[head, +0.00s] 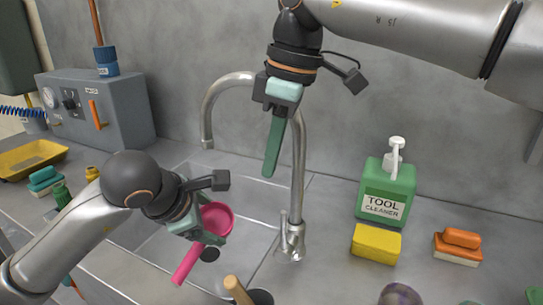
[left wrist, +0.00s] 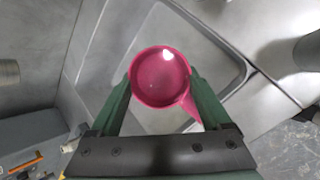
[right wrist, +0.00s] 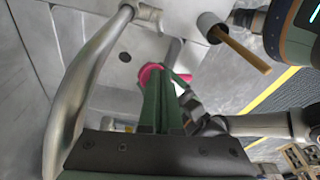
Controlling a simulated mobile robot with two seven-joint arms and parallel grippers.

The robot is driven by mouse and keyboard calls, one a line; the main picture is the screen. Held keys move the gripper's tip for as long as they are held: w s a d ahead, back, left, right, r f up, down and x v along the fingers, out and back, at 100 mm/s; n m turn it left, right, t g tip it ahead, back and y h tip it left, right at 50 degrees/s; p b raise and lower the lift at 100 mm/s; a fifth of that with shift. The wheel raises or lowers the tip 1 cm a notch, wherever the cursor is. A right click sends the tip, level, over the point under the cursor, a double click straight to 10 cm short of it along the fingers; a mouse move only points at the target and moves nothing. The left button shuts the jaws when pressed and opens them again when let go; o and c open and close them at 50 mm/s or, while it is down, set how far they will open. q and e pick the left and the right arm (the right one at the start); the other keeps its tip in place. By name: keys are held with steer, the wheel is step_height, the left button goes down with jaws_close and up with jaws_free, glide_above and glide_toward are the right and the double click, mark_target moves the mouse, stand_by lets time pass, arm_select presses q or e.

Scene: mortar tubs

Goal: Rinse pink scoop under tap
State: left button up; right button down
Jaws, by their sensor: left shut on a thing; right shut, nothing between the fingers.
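The pink scoop (head: 217,217) is over the sink basin, its cup held between the fingers of my left gripper (head: 208,226) and its handle pointing down toward the front. In the left wrist view, the scoop's round cup (left wrist: 160,76) sits between the two green fingers, open side facing the camera. My right gripper (head: 274,145) is shut and empty, pointing down next to the tap. The tap (head: 298,165) is a tall silver gooseneck, its spout (head: 207,138) ending above the basin, up and left of the scoop. No water stream shows.
The sink basin (head: 150,245) has a dark drain. Right of the tap stand a green tool cleaner bottle (head: 385,190), a yellow sponge (head: 376,243) and an orange brush (head: 458,247). A pot with a wooden handle (head: 238,290) is in front. A grey box (head: 100,107) stands back left.

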arm_select(q)
steer(key=s+r, duration=0.1)
steer(key=s+d+r+p, duration=0.1)
steer(key=s+r, duration=0.1)
steer(key=shift+s, duration=0.25)
stand_by(1.1)
